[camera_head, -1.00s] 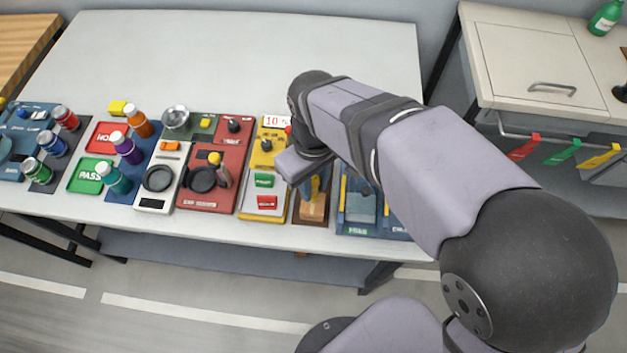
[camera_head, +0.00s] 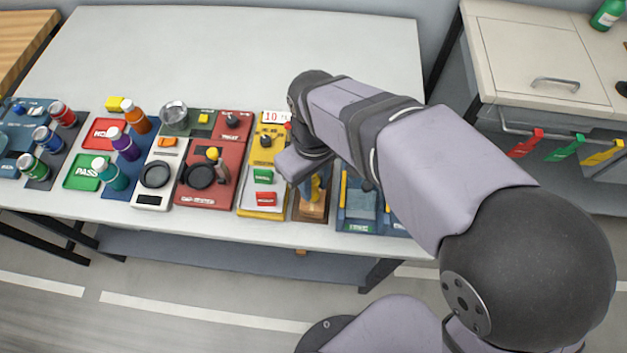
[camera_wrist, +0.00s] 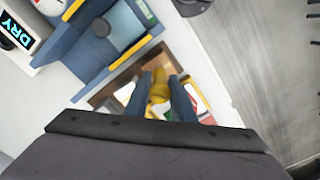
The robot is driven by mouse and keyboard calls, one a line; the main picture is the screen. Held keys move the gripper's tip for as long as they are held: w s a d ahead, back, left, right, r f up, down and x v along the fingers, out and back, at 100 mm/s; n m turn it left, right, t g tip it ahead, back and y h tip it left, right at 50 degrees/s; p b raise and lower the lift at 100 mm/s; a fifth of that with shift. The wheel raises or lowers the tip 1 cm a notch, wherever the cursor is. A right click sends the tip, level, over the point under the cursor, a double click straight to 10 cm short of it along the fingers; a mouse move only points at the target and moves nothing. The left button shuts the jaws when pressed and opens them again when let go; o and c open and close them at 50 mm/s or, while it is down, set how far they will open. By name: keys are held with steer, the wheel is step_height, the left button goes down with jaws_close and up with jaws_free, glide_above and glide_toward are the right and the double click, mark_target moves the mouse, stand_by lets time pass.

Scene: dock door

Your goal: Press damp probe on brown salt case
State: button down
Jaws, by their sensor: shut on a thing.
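My gripper (camera_wrist: 164,82) is shut on a yellow probe (camera_wrist: 159,90), which stands between its two blue fingers in the wrist view. In the head view the yellow probe (camera_head: 316,188) shows only in part below my wrist. Beneath it is a brown case (camera_head: 297,214) with a tan block (camera_head: 313,211) at the bench's front edge. The case's brown rim (camera_wrist: 112,88) also shows around the fingers in the wrist view. My fingers and wrist hide the probe's tip, and I cannot tell whether it touches the case.
A blue station (camera_head: 357,222) stands right of the case, and a yellow station (camera_head: 263,205) with green and red blocks stands left. A meter reading DRY (camera_wrist: 18,37) shows in the wrist view. Several bottles stand further left. The back of the bench (camera_head: 230,55) is clear.

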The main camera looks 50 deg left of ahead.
steer(key=shift+f, duration=0.5)
stand_by(0.5)
steer(key=shift+d+f, duration=0.1)
steer(key=shift+f, duration=0.05)
stand_by(1.5)
step_height(320, 180, up, 7)
steer(key=p, duration=0.6)
stand_by(0.4)
stand_by(1.5)
